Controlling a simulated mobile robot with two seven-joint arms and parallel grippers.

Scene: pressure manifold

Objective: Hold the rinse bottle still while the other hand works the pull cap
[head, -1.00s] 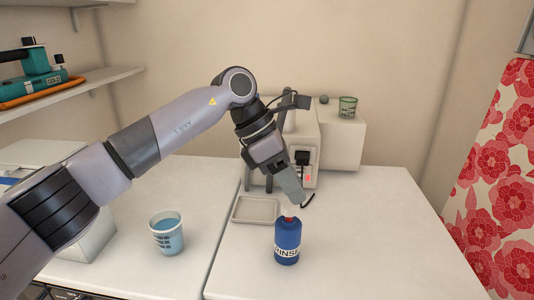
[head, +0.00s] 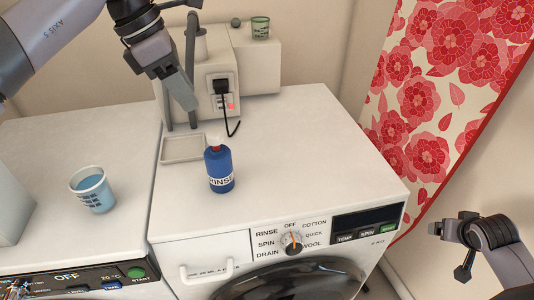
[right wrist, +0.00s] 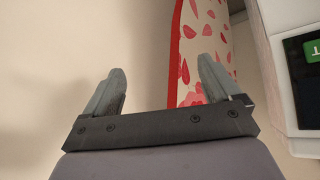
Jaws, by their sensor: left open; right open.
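The blue rinse bottle (head: 219,172), with a white label, stands upright on the white washing machine top in the head view. Its pull cap (head: 214,144) shows red and white on top. My left gripper (head: 186,95) is open and empty, above and to the left of the cap in the picture, apart from the bottle. My right gripper is open and empty in the right wrist view (right wrist: 160,75), its two fingers apart; the bottle is not in that view. In the head view my right arm is at the lower right, away from the bottle.
A shallow tray (head: 183,149) lies just left of the bottle. A blue cup (head: 92,190) stands on the left machine. A pale apparatus (head: 209,80) with a black plug and cable stands behind. A red floral curtain (head: 430,110) hangs at right. The top right of the bottle is clear.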

